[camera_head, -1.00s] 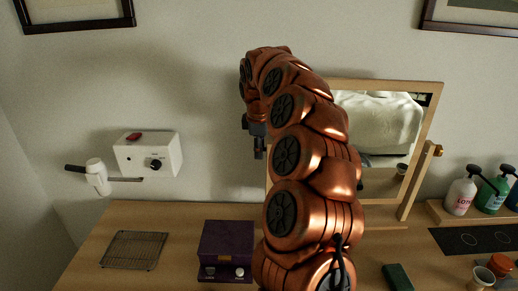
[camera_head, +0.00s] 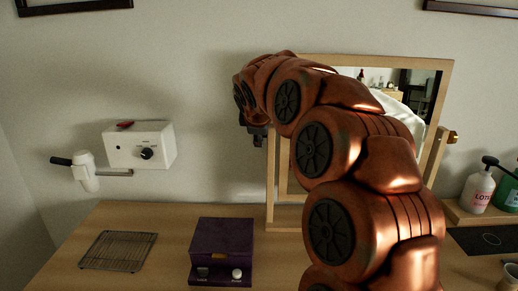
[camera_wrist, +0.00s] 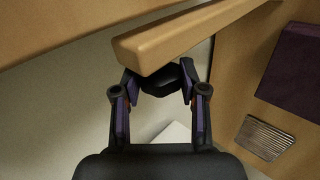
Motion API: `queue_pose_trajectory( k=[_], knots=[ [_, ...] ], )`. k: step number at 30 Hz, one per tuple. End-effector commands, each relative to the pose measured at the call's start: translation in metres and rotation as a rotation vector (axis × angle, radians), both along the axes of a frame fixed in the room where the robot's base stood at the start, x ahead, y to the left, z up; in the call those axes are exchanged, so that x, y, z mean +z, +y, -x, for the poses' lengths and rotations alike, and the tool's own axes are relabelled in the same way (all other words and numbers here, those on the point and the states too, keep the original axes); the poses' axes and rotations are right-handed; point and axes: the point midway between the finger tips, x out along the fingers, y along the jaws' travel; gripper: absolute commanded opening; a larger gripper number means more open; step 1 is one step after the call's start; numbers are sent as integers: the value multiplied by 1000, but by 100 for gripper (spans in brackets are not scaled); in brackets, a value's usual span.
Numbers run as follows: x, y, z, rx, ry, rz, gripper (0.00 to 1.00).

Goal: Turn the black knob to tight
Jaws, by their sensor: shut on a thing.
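My gripper (camera_wrist: 159,78) is shut on a black knob (camera_wrist: 171,80) in the wrist view. The fingers sit on both sides of the knob, beside a wooden bar of the mirror stand (camera_wrist: 190,36). In the head view my gripper (camera_head: 258,138) is small and dark at the left post of the mirror stand (camera_head: 271,185). My copper arm hides much of the mirror (camera_head: 427,85). The held knob cannot be made out in the head view, and no tight mark is readable.
A white wall box (camera_head: 120,155) with its own black dial (camera_head: 147,153) is at the left. A purple box (camera_head: 222,240) and a wire rack (camera_head: 118,251) lie on the wooden table (camera_head: 170,215). Pump bottles (camera_head: 478,190) stand at the right.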

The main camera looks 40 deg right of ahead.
Motion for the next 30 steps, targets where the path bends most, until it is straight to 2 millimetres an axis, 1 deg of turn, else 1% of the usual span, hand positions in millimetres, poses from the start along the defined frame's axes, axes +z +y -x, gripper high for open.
queue_pose_trajectory(
  k=[1,2,12,30],
  knots=[
    [-7,0,1,-1,-21,18,7],
    [-7,0,2,-2,-32,28,7],
    [-3,1,1,0,-136,104,7],
    [-1,1,1,0,-162,122,7]
  ],
)
